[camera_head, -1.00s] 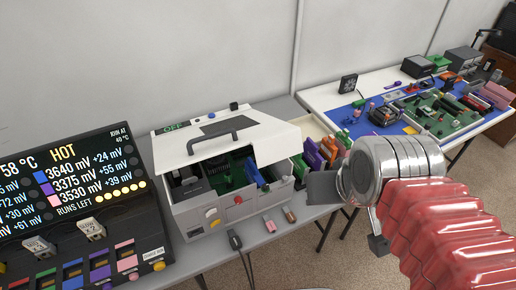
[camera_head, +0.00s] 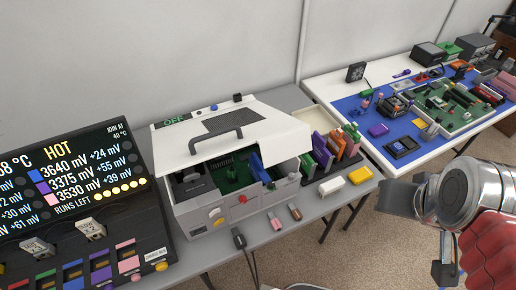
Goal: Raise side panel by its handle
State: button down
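The white side panel (camera_head: 182,150) lies over the top of a light grey computer case (camera_head: 197,221). Its dark handle (camera_head: 217,138) stands up from the panel's face, and a dark vent patch is beside it. The panel sits tilted, and a gap under its front edge shows green boards and a blue part inside. My gripper (camera_head: 418,234) is at the right, well apart from the panel and handle. Its two grey fingers are spread with carpet showing between them, and it holds nothing.
A display unit (camera_head: 70,190) with coloured slots stands left of the case. Coloured cards (camera_head: 335,148) stand in a tray to the right, with a white block (camera_head: 331,186) and a yellow block (camera_head: 360,175) in front. A second table (camera_head: 350,87) with electronics is at the back right.

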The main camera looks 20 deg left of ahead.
aim_at(281, 137)
jog(key=z, duration=0.1)
jog(key=k, duration=1.25)
jog(key=u, duration=1.9)
jog(key=i, duration=1)
jog(key=u, duration=0.05)
